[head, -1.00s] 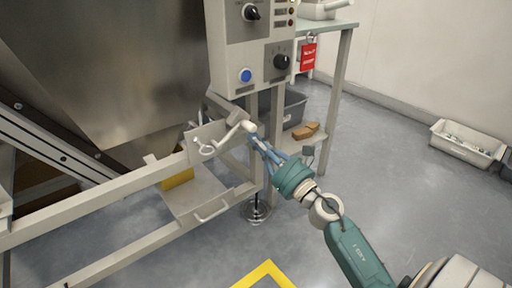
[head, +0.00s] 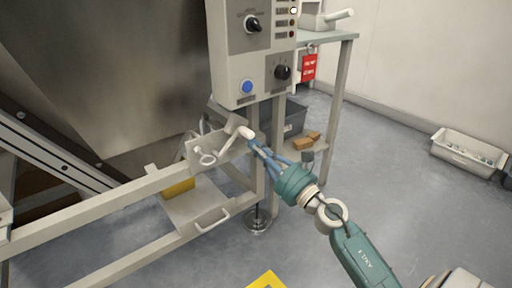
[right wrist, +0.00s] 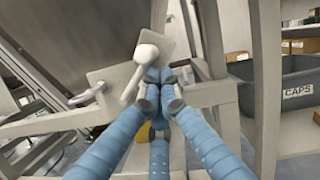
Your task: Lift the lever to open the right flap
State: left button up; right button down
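The lever, with a white handle (head: 245,132), sits at the end of the pale frame rail, below the control box. In the right wrist view the lever (right wrist: 133,84) shows its rounded white knob and its rod just left of my fingertips. My right gripper (head: 254,144) reaches in from the lower right, its fingertips at the lever's end. In the right wrist view the blue fingers of the gripper (right wrist: 159,78) come together beside the rod; no part of the rod shows between them. Whether they touch it is unclear. I cannot make out the right flap for certain. My left gripper is not in view.
The control box (head: 231,65) hangs just above the lever. A big steel hopper (head: 110,90) stands on the left. A dark CAPS bin (right wrist: 281,98) is behind on the right. The pale frame rail (head: 100,210) crosses the lower left.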

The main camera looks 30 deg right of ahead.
jog(key=v, duration=1.2)
dwell(0.3)
